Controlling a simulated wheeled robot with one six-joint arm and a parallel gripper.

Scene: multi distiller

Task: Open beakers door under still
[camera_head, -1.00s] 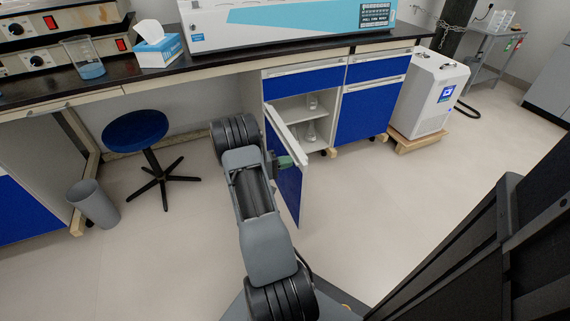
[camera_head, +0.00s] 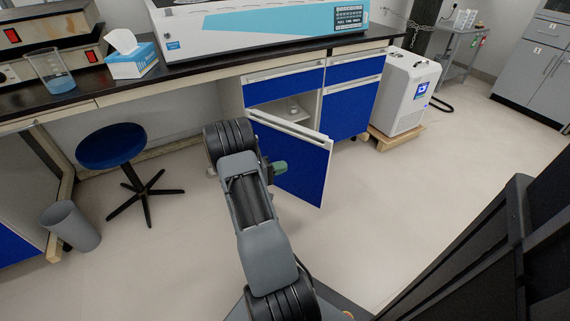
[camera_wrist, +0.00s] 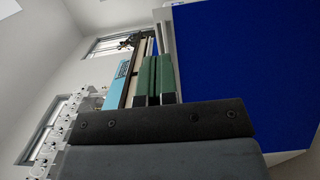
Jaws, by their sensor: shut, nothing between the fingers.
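The blue cabinet door (camera_head: 305,172) under the still (camera_head: 260,25) stands partly open at an angle, hinged on its left side. Its pale handle strip (camera_head: 290,127) runs along the top. Through the gap above it I see a shelf and a glass vessel (camera_head: 292,107); the rest of the inside is hidden. My gripper (camera_head: 279,169) has green fingers and is shut and empty, in front of the door's outer face. In the wrist view the fingers (camera_wrist: 155,80) are together, beside the blue door panel (camera_wrist: 235,70); I cannot tell whether they touch it.
A blue stool (camera_head: 112,147) and a grey bin (camera_head: 70,226) stand to the left. A white chiller (camera_head: 408,92) sits on a wooden pallet to the right. A beaker (camera_head: 52,72) and tissue box (camera_head: 130,58) are on the counter. The floor right of the door is clear.

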